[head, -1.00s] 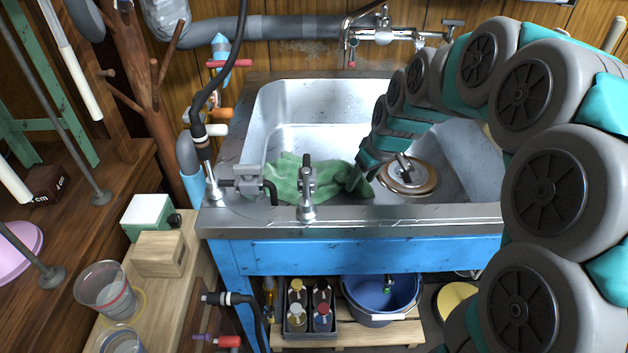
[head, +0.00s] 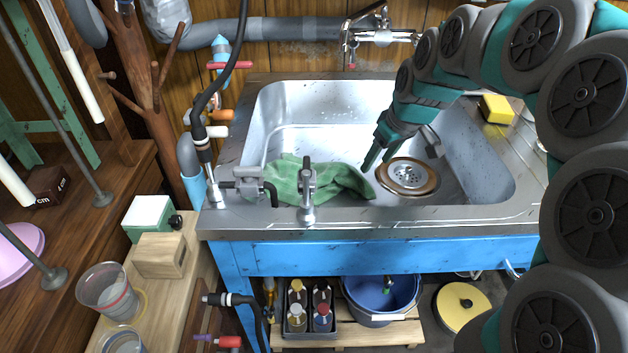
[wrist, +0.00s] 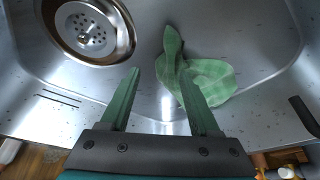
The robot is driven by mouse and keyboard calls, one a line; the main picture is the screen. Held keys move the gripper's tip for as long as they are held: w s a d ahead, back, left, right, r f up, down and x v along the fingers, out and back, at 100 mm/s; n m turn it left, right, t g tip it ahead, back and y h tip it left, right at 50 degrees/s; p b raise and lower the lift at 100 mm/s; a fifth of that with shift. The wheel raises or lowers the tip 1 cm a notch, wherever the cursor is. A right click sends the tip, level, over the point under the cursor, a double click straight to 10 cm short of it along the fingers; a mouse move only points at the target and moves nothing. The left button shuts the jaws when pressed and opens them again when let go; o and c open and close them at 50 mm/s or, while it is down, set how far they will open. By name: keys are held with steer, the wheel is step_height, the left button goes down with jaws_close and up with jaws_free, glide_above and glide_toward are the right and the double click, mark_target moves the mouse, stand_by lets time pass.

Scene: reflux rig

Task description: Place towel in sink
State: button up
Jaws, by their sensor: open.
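The green towel (head: 318,180) lies crumpled on the floor of the metal sink (head: 440,109), at the front left of the basin. In the wrist view the towel (wrist: 207,78) lies beyond and to the right of my fingertips. My gripper (head: 376,163) is above the sink, just right of and above the towel's right end. In the wrist view my gripper (wrist: 160,80) has its two fingers spread apart with nothing between them. The front faucet partly hides the towel in the head view.
The round drain (head: 408,177) is in the sink, right of the towel. Small taps (head: 307,190) stand on the front rim. A wall faucet (head: 383,36) is at the back. A yellow sponge (head: 496,109) sits right of the basin. The basin's back is clear.

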steer(key=r, duration=0.1)
steer(key=d+r, duration=0.1)
steer(key=r, duration=0.1)
steer(key=shift+s+d, duration=0.1)
steer(key=shift+s, duration=0.05)
steer(key=shift+a+f, duration=0.15)
steer(key=shift+a, duration=0.05)
steer(key=shift+c, duration=1.3)
steer(key=w+a, duration=0.1)
steer(key=a, duration=0.1)
steer(key=w+a, duration=0.1)
steer(key=a, duration=0.1)
steer(key=w+a+f, duration=0.1)
steer(key=a, duration=0.2)
steer(key=shift+w, duration=0.3)
jaws_close()
steer(key=shift+s+d+f, duration=0.1)
steer(key=shift+d+f, duration=0.05)
steer(key=shift+f, duration=1.2)
steer(key=shift+f, duration=0.1)
steer(key=shift+f+b, duration=1.5)
steer(key=shift+f, duration=1.95)
steer(key=shift+r, duration=0.1)
